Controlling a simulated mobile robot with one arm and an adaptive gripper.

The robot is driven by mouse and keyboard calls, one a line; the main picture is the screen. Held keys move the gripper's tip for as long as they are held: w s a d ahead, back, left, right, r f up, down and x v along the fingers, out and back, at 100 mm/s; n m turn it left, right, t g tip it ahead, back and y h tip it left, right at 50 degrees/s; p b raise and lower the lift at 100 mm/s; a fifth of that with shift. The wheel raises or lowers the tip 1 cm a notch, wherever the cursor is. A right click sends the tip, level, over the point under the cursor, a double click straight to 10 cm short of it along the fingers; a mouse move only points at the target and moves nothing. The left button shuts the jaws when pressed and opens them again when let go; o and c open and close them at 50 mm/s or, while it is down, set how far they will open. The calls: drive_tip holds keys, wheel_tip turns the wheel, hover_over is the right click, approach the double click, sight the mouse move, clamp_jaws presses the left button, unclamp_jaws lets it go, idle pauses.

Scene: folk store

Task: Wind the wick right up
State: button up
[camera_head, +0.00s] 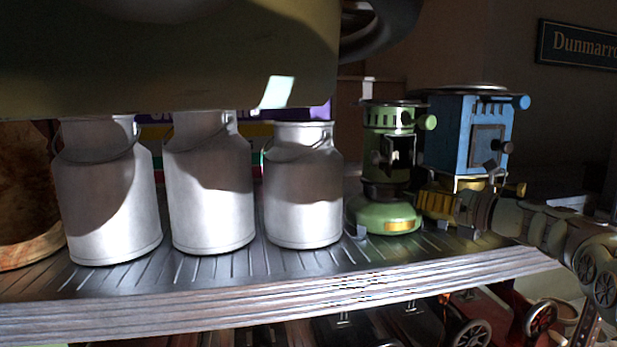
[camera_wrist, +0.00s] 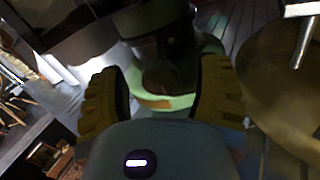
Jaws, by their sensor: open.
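Two oil heaters stand at the right of the shelf in the head view. The green heater (camera_head: 390,209) has a round base, a dark burner and a green side knob (camera_head: 429,121) near its top. The blue heater (camera_head: 465,125) behind it has a blue side knob (camera_head: 522,102) and a small brass knob (camera_head: 519,190) low on its right. My gripper (camera_head: 447,206) reaches in from the right, low beside the green heater. In the wrist view my gripper (camera_wrist: 163,78) is open, and the green base (camera_wrist: 205,45) shows between and beyond its fingers. The wick itself is hidden.
Three grey milk cans (camera_head: 210,195) stand left of the heaters on the slatted shelf (camera_head: 240,285). A large dark rounded form (camera_head: 170,60) hangs across the upper left. A brass rounded surface (camera_wrist: 285,85) lies close right of my gripper. Wheeled items stand below the shelf.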

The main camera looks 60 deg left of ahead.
drive_tip(key=w+d, duration=0.1)
drive_tip(key=d, duration=1)
drive_tip(key=shift+w+d, duration=0.35)
